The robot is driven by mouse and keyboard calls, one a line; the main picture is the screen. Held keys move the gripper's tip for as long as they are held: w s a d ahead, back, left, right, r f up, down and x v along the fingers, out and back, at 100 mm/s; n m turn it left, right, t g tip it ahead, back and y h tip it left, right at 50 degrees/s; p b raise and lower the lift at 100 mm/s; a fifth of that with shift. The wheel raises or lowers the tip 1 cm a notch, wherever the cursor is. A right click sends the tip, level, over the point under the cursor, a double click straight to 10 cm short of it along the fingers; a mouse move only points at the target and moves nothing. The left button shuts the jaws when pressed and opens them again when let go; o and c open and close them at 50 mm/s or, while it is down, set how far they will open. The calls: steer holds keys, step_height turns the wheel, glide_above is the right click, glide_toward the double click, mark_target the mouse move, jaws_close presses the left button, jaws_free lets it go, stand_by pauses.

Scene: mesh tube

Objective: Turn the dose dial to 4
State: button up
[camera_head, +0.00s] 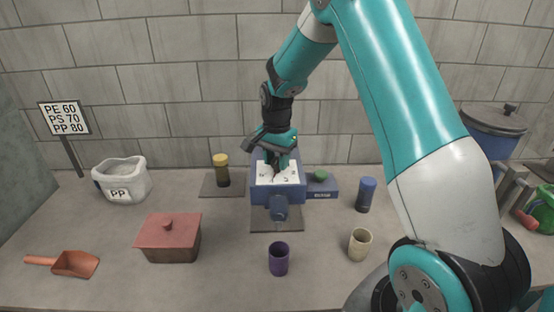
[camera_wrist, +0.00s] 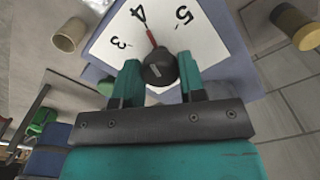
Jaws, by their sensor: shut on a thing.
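The dose dial is a dark round knob (camera_wrist: 158,72) with a red pointer (camera_wrist: 151,38), set on a white number plate (camera_wrist: 205,45). In the wrist view the plate shows 3, 4 and 5, and the pointer points at or very near the 4. My gripper (camera_wrist: 159,64) has a finger on each side of the knob and is shut on it. In the head view my gripper (camera_head: 282,166) reaches down onto the white plate (camera_head: 291,180) of the blue machine (camera_head: 290,196), and hides the knob there.
A purple cup (camera_head: 278,259) and a cream cup (camera_head: 360,244) stand in front of the machine. A yellow-capped jar (camera_head: 222,172) stands left and a blue-capped jar (camera_head: 366,195) right. A red lidded box (camera_head: 168,239) and a PP-labelled pot (camera_head: 121,181) are further left.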

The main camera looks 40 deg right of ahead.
mark_target(277, 161)
stand_by(0.3)
steer(key=o, duration=0.9)
step_height(277, 161, up, 18)
steer(key=b, duration=0.3)
steer(key=shift+f, duration=0.25)
